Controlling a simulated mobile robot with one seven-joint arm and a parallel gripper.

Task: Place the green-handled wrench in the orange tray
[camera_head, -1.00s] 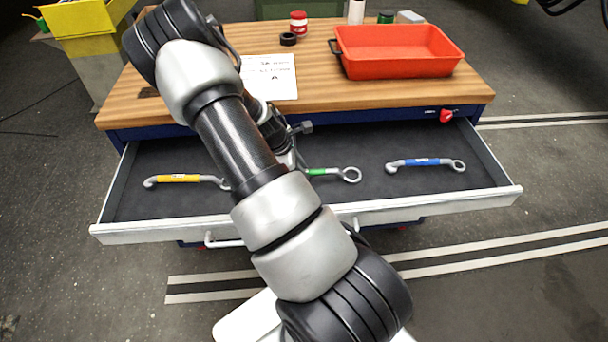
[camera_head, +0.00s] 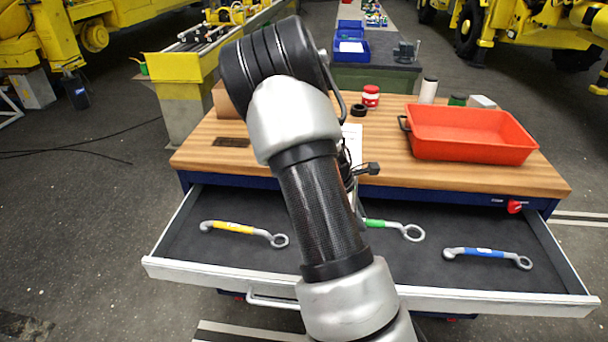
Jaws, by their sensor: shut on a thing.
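The green-handled wrench (camera_head: 398,228) is in the open drawer, between the other two wrenches. Its ring end and part of the green grip show; the rest is hidden behind my arm. My gripper (camera_head: 358,205) is mostly hidden by my arm and is at the wrench's left part, shut on it. I cannot tell whether the wrench is lifted off the drawer floor. The orange tray (camera_head: 470,147) stands on the wooden tabletop at the right, behind the drawer, and looks empty.
A yellow-handled wrench (camera_head: 245,231) and a blue-handled wrench (camera_head: 487,255) lie left and right in the drawer (camera_head: 300,203). A red-lidded jar (camera_head: 371,97), a black ring (camera_head: 358,110), a white cylinder (camera_head: 428,90) and a paper sheet are on the tabletop (camera_head: 430,181).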

